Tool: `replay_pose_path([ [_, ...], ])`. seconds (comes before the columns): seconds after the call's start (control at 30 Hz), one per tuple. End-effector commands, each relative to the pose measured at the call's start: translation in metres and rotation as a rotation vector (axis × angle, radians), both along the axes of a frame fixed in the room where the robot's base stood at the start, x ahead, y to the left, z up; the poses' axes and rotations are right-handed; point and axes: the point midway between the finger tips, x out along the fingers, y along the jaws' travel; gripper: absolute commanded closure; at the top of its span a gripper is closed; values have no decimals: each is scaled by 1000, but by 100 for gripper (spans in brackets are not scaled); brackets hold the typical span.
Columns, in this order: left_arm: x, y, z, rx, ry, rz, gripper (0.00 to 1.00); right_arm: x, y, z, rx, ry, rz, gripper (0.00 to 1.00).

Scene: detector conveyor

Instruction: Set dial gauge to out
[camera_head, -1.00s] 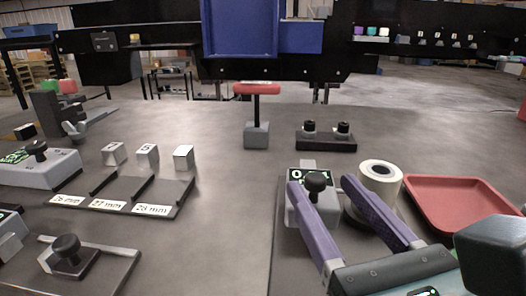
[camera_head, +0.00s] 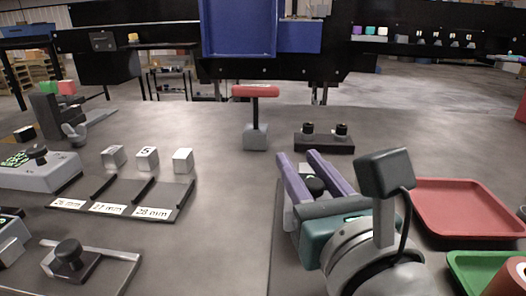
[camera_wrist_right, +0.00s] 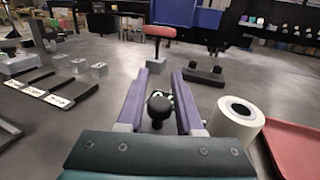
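A grey box with a small display and a round black knob, which I take for the dial gauge, stands under my right gripper (camera_head: 298,156). In the head view its knob (camera_head: 314,186) shows between the purple fingers, and the fingers hide most of the box. In the right wrist view the knob (camera_wrist_right: 159,105) sits between the two fingers of the gripper (camera_wrist_right: 160,74), with a gap on each side. Part of the display (camera_wrist_right: 165,97) shows behind the knob. The right gripper is open. My left gripper is not in view.
A white roll (camera_wrist_right: 238,113) stands close right of the fingers. A red tray (camera_head: 468,207) and green tray (camera_head: 478,268) lie further right. A red-topped stand (camera_head: 256,136) and a two-knob block (camera_head: 324,143) are behind. Another knobbed box (camera_head: 38,168) stands left.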

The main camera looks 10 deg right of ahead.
Motion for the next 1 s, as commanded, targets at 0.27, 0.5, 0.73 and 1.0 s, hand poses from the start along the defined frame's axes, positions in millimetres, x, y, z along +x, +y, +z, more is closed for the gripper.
replay_pose_path([
  [0.27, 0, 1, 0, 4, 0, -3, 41, 0, 0, 0, 0, 0, 0, 98],
  [0.5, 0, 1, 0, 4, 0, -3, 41, 0, 0, 0, -1, 0, 0, 100],
  [0.73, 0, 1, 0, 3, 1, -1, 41, 0, 0, 0, -1, 0, 0, 100],
  [1.0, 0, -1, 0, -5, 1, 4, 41, 0, 0, 0, -1, 0, 0, 100],
])
